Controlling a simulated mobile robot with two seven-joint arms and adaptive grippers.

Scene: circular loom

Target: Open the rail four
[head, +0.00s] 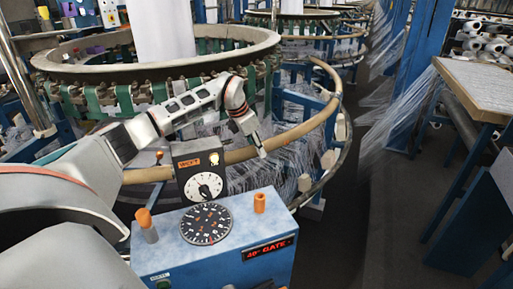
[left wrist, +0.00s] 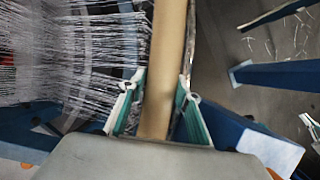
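A tan curved rail (head: 298,132) runs around the front and right side of the near circular loom. My left arm reaches over from the left, and its gripper (head: 261,150) is at the front right stretch of this rail, pointing down. In the left wrist view the rail (left wrist: 168,50) passes lengthwise between the two fingers (left wrist: 165,88), whose tips lie close against its sides; the gripper looks shut on it. No rail number is readable. My right gripper is not in view.
A blue control box (head: 215,255) with dials, orange knobs and a red display stands in front. A dark dial box (head: 200,170) is just left of the gripper. Blue posts and a table (head: 480,85) stand right, beyond a clear dark aisle (head: 365,200). White threads hang behind the rail.

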